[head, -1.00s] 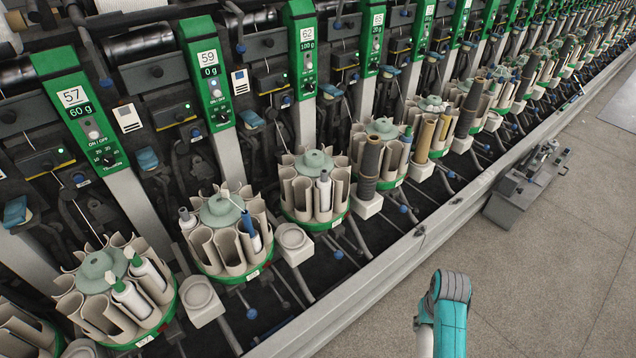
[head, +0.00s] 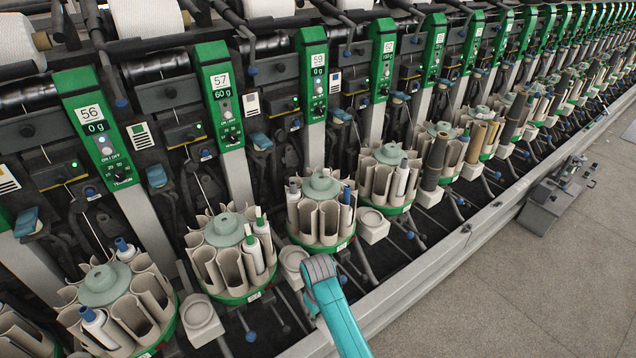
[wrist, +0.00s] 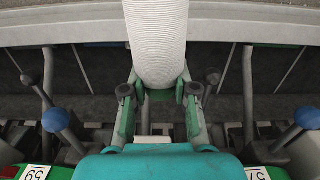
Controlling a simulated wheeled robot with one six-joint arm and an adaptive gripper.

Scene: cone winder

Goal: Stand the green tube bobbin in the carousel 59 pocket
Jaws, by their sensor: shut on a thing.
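My gripper (wrist: 159,92) is shut on a pale, finely ribbed bobbin (wrist: 157,40) in the wrist view. Carousel 59 (head: 322,238) stands in the middle of the head view, with beige pockets around a pale green hub and a green base rim.
Carousel 57 (head: 232,268), left of 59, holds two green-tipped bobbins. Carousel 56 (head: 140,312) holds blue-tipped ones. Blue-knobbed levers (wrist: 56,118) and the machine's long front rail (head: 400,275) lie close to the gripper and arm. Open floor (head: 500,300) lies at right.

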